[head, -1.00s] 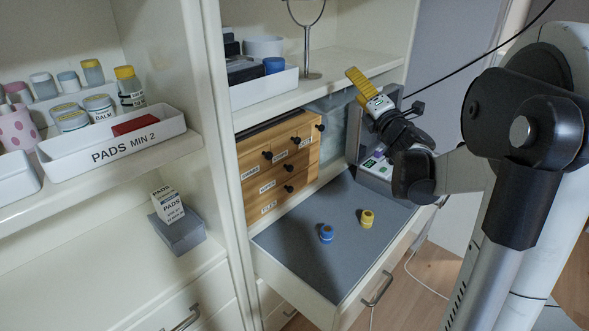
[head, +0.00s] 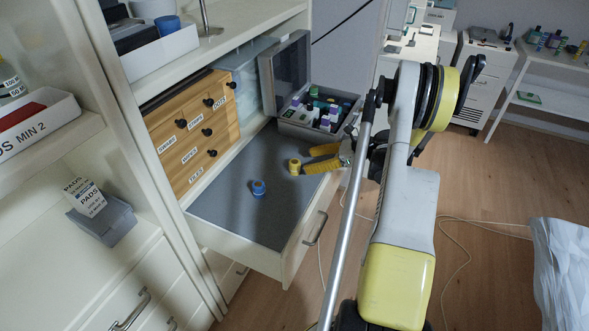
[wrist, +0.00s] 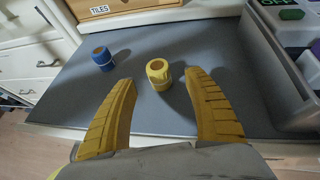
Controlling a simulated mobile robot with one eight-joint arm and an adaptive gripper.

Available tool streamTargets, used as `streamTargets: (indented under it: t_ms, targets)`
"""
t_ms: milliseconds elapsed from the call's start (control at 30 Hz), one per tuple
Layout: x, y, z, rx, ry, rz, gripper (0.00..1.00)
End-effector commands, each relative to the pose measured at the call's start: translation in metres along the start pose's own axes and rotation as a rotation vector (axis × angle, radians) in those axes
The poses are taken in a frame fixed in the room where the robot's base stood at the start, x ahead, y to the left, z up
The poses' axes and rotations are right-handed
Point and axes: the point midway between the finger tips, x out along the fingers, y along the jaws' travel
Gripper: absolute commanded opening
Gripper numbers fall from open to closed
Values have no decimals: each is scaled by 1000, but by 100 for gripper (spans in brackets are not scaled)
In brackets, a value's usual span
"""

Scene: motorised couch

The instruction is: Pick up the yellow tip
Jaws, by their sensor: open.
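The yellow tip (head: 295,166) is a short ring-like cylinder with a hole in its top. It stands upright on the grey liner of the open drawer (head: 236,214). In the wrist view the yellow tip (wrist: 158,74) lies just beyond and between the fingertips. My gripper (head: 315,160) has yellow ribbed fingers, spread open and empty, low over the drawer's right side. In the wrist view my gripper (wrist: 160,82) shows both fingers apart, one on each side of the tip's line. The head view does not show clearly whether a finger touches the tip.
A blue tip (head: 259,187) stands to the left of the yellow one. A wooden drawer box (head: 192,130) stands behind left. An open grey case (head: 318,113) with several small items stands at the back right. The drawer's front liner is clear.

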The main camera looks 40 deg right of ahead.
Motion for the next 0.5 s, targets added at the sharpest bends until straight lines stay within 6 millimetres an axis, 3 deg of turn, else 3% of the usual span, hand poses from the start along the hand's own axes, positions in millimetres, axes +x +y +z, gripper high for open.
streamTargets:
  t_ms: [500]
  targets:
    - [63, 4, -1, 0, -1, 0, 61]
